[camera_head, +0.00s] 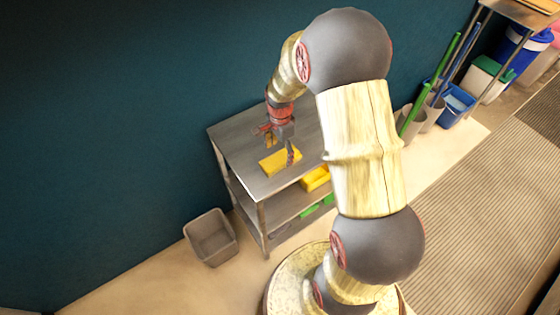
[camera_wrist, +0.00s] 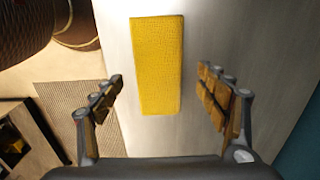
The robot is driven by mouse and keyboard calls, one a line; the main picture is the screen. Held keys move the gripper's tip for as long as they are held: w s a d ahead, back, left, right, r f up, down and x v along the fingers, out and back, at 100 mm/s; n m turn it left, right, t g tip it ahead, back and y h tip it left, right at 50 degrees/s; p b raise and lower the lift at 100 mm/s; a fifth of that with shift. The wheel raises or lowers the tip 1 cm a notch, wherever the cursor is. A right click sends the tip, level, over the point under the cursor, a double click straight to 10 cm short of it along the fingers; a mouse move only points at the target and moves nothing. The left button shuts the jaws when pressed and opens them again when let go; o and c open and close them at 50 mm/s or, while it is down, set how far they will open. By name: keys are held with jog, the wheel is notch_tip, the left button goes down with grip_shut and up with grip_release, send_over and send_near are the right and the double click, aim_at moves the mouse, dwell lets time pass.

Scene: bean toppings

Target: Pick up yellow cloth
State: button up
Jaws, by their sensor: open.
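The yellow cloth (camera_head: 274,164) lies flat as a rectangle on the top of a metal table (camera_head: 237,142), near the table's front edge. In the wrist view the cloth (camera_wrist: 157,65) is upright in the picture, between and ahead of my two fingers. My gripper (camera_wrist: 163,98) is open and empty, with one finger to each side of the cloth's lower end. In the head view my gripper (camera_head: 278,150) is just above the cloth and hides part of it. I cannot tell the exact height.
A yellow container (camera_head: 316,179) and green items (camera_head: 312,212) are on the table's lower shelves. A grey bin (camera_head: 210,238) stands on the floor at left. A blue wall runs behind the table. Blue buckets (camera_head: 456,104) stand at the right. A striped mat (camera_head: 480,200) covers the floor.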

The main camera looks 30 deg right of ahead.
aim_at(280, 157)
notch_tip(280, 157, down, 4)
jog(key=shift+r+b, duration=0.25)
jog(key=shift+b, duration=0.15)
jog(key=c, duration=0.3)
jog(key=c, duration=0.9)
